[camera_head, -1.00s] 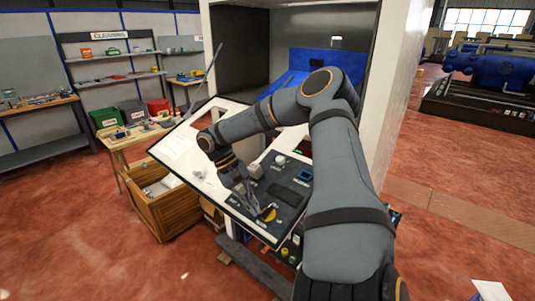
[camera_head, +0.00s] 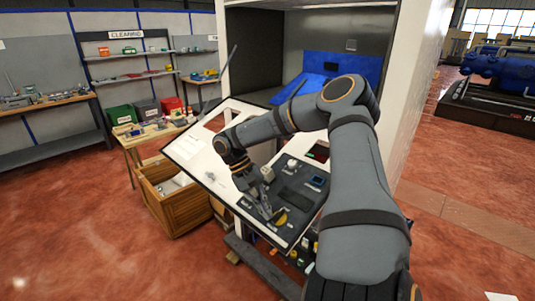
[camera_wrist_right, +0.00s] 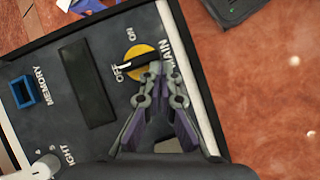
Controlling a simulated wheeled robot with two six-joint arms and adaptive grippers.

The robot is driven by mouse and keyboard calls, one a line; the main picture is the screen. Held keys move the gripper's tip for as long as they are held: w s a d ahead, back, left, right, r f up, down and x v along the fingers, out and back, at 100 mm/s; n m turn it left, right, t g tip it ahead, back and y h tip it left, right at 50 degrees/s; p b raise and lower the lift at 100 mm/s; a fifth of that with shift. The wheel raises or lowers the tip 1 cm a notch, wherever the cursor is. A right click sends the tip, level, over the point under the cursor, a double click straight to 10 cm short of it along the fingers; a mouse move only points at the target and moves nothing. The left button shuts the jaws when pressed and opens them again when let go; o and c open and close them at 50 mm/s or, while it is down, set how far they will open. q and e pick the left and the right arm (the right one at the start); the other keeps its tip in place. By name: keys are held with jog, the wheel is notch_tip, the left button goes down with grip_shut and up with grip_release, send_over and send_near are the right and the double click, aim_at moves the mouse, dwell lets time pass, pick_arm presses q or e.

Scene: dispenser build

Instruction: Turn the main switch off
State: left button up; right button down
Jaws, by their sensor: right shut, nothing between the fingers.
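The main switch (camera_wrist_right: 138,60) is a yellow disc with a dark handle across it, on the dark sloping control panel (camera_wrist_right: 60,130). The handle's one end lies by the OFF lettering; ON and MAIN are printed nearby. My right gripper (camera_wrist_right: 157,72) is shut and empty, its tips at the handle's other end, by the MAIN lettering. They look to touch it or nearly so. In the head view the right gripper (camera_head: 272,216) points down beside the yellow disc (camera_head: 281,217). My left gripper is not in view.
A blue-framed memory button (camera_wrist_right: 24,91) and a dark display (camera_wrist_right: 87,83) sit on the same panel. A white knob (camera_wrist_right: 45,165) is at the lower left. In the head view a wooden crate (camera_head: 177,214) and a table (camera_head: 128,142) stand to the left.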

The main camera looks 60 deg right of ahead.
jog(key=shift+s+f+p, duration=0.1)
jog(key=shift+s+p, duration=0.15)
jog(key=shift+p, duration=0.15)
jog(key=v, duration=1.2)
jog(key=shift+w, duration=0.15)
